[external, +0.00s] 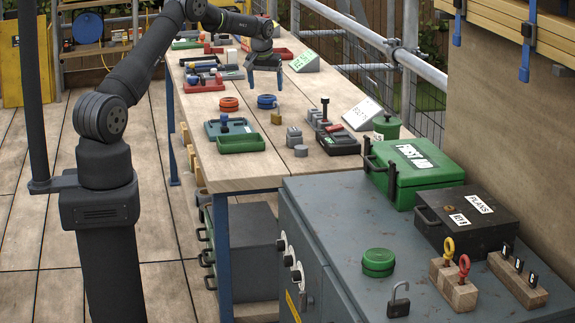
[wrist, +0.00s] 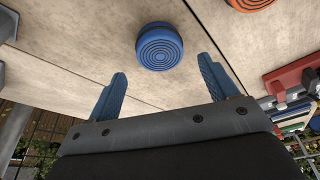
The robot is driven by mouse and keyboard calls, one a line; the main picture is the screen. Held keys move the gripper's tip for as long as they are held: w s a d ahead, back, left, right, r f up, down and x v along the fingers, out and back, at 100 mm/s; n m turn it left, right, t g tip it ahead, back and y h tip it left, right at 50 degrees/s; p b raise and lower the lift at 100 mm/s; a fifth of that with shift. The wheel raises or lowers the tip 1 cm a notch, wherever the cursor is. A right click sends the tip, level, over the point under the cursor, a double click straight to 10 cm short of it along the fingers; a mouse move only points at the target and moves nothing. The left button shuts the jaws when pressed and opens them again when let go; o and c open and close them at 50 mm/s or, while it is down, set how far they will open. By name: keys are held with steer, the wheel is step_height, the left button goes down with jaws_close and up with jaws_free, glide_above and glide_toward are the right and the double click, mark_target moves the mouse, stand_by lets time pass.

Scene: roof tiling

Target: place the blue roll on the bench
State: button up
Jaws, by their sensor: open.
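The blue roll (external: 267,101) sits on the wooden bench (external: 250,168), right of an orange roll (external: 229,103). In the wrist view the blue roll (wrist: 159,46) shows its ringed top and lies flat on the bench top (wrist: 105,50), beyond and between my fingertips. My gripper (external: 265,83) is above the bench just over the blue roll in the external view, pointing down. Its two blue fingers are spread apart with nothing between them, also in the wrist view (wrist: 161,68). The gripper and the roll look apart.
A green tray (external: 240,143), small grey blocks (external: 294,137) and a brass-coloured block (external: 277,118) stand nearby on the bench. A sloped white sign (external: 362,113) is at the right. A grey cabinet (external: 335,205) with a green first aid box (external: 412,172) stands in front.

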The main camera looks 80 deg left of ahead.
mark_target(267, 97)
steer(key=w+v, duration=0.1)
steer(key=v, duration=0.5)
steer(key=shift+s+r, duration=0.2)
steer(key=shift+s, duration=0.3)
steer(key=shift+f, duration=0.1)
steer(key=x, duration=1.2)
steer(key=shift+r, duration=1.75)
steer(key=shift+f, duration=0.1)
